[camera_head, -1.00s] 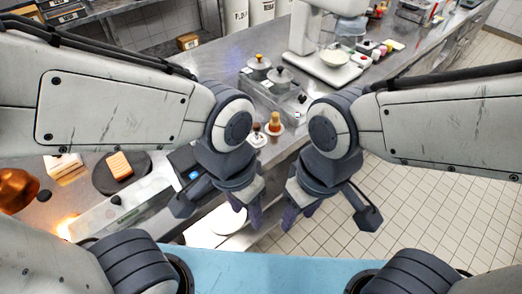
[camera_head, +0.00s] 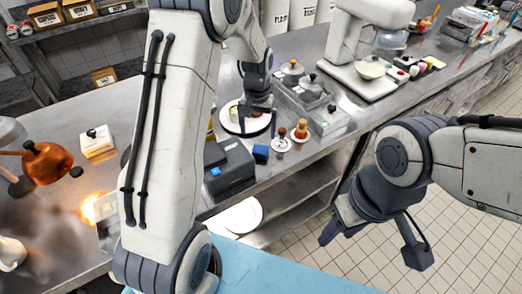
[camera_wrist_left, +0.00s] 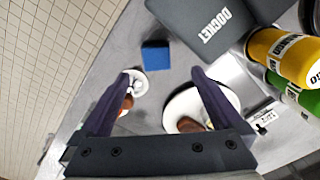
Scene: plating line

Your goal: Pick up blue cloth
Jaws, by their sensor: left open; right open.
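The blue cloth (camera_head: 261,153) is a small folded block on the steel counter, beside the dark docket box. It also shows in the left wrist view (camera_wrist_left: 155,57), beyond my left fingertips and apart from them. My left gripper (camera_head: 257,126) reaches over the counter, open and empty, beyond the cloth in the head view. In the left wrist view its two fingers (camera_wrist_left: 161,74) are spread wide. My right gripper (camera_head: 328,232) is open in front of the counter, over the floor side, away from the cloth.
Close to the cloth are the docket box (camera_head: 232,172), a small saucer (camera_head: 282,145) and an amber-topped shaker (camera_head: 301,130). A white plate (camera_wrist_left: 219,92) lies under my left gripper. Yellow (camera_wrist_left: 286,50) and green (camera_wrist_left: 290,98) bottles stand nearby. Lidded pans (camera_head: 311,94) are behind.

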